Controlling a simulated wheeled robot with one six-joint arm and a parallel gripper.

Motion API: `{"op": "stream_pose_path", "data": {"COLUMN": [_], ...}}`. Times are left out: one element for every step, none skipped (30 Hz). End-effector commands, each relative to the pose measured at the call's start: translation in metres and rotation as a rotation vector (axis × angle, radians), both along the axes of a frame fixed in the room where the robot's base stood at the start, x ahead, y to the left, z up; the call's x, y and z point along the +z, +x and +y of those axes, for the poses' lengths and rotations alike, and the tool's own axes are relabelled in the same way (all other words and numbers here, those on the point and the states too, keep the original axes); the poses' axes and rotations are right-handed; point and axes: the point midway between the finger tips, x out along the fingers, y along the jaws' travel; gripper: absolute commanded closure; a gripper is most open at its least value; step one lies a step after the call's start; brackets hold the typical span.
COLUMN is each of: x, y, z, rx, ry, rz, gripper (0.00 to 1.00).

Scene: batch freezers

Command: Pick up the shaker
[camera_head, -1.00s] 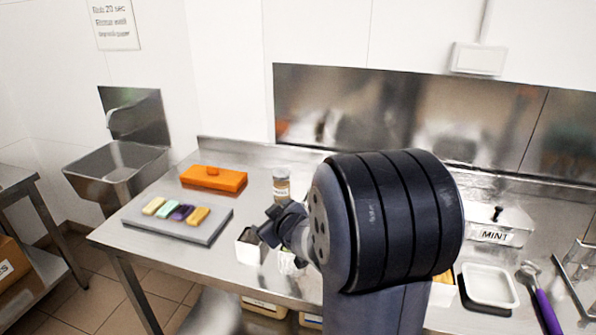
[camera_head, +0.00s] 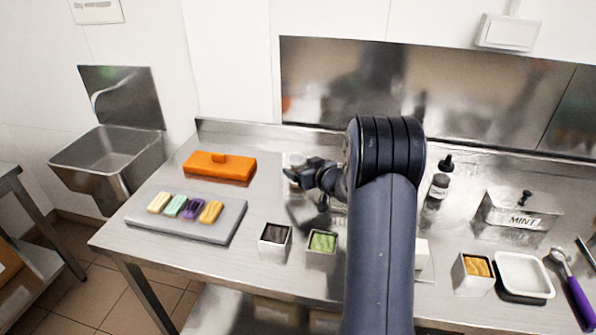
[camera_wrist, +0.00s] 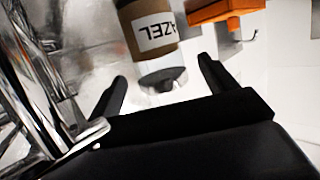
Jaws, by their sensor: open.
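The shaker (camera_wrist: 147,30) is a clear jar with brown contents and a white label that appears upside down in the wrist view. Its clear end lies between the fingertips of my gripper (camera_wrist: 162,76). My gripper is open, with one black finger on each side of that end, and no grip on the jar shows. In the head view my gripper (camera_head: 297,174) is over the back middle of the steel table (camera_head: 262,205), at the shaker's place. Only a pale bit of the shaker (camera_head: 296,160) shows there; my gripper hides the rest.
An orange box (camera_head: 218,167) and a grey board (camera_head: 190,228) with several coloured bars are left of my gripper. Small tubs, dark (camera_head: 275,240) and green (camera_head: 322,246), stand in front. A black-capped bottle (camera_head: 437,188) and MINT container (camera_head: 520,212) are to the right.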

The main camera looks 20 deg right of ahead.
Motion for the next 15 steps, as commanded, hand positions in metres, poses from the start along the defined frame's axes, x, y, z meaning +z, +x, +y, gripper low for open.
{"op": "stream_pose_path", "data": {"x": [-0.001,-0.001,-0.002,-0.004,-0.005,-0.007,-0.008,-0.010,-0.012,-0.012,-0.013,-0.014,-0.015,-0.016,-0.016], "y": [0.003,0.006,0.010,0.013,0.017,0.022,0.026,0.030,0.035,0.038,0.041,0.044,0.045,0.046,0.047], "z": [0.001,0.001,0.002,0.003,0.004,0.005,0.005,0.005,0.006,0.007,0.008,0.008,0.009,0.009,0.009], "rx": [0.001,0.001,0.002,0.003,0.003,0.002,0.002,0.001,0.001,0.001,0.001,0.002,0.001,0.001,0.000], "ry": [0.000,-0.001,0.000,0.000,0.000,0.000,0.000,0.000,-0.001,-0.001,-0.001,-0.002,-0.001,-0.001,-0.001], "rz": [0.000,0.000,0.000,0.001,0.000,0.001,0.001,0.001,0.001,0.000,0.000,0.000,0.000,0.000,0.000], "gripper": [0.20,0.20,0.20,0.20,0.20,0.20,0.20,0.20,0.20,0.20,0.20,0.20,0.20,0.20,0.20]}}
